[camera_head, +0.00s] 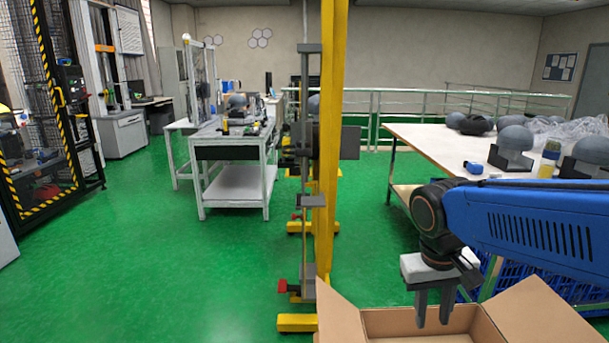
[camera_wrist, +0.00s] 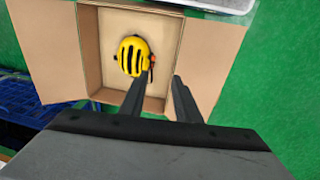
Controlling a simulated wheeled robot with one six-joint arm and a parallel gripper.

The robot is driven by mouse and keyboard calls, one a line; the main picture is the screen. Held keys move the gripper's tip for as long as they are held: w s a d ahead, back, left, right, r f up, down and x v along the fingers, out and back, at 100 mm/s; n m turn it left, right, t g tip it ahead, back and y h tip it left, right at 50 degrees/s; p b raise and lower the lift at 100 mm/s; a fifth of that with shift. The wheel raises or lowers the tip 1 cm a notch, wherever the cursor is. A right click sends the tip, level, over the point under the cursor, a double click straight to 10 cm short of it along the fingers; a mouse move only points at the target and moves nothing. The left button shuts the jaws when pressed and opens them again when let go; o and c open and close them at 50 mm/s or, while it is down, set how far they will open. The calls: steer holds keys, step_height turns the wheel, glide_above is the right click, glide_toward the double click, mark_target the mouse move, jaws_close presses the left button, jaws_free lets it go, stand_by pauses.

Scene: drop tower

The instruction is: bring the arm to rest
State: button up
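My arm is blue and reaches in from the right in the head view. My gripper (camera_head: 433,316) points down over an open cardboard box (camera_head: 543,312). Its two grey fingers are apart with nothing between them. In the wrist view my gripper (camera_wrist: 159,82) shows the same gap, above the cardboard box (camera_wrist: 208,62). A yellow helmet with black stripes (camera_wrist: 132,57) lies on the bottom of the box, apart from the fingers. The helmet is hidden in the head view by the box wall.
A white-topped table (camera_head: 430,143) with grey helmet stands and a yellow bottle (camera_head: 549,158) is behind my arm. A blue crate (camera_head: 590,292) is below it. A yellow post (camera_head: 328,130) stands left of the box. Green floor (camera_head: 150,270) is clear at left.

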steer(key=s+d+f+t+y, duration=0.1)
steer(key=s+d+t, duration=0.2)
steer(key=s, duration=0.5)
steer(key=shift+s+t, duration=0.4)
steer(key=shift+t, duration=0.2)
steer(key=shift+d, duration=0.1)
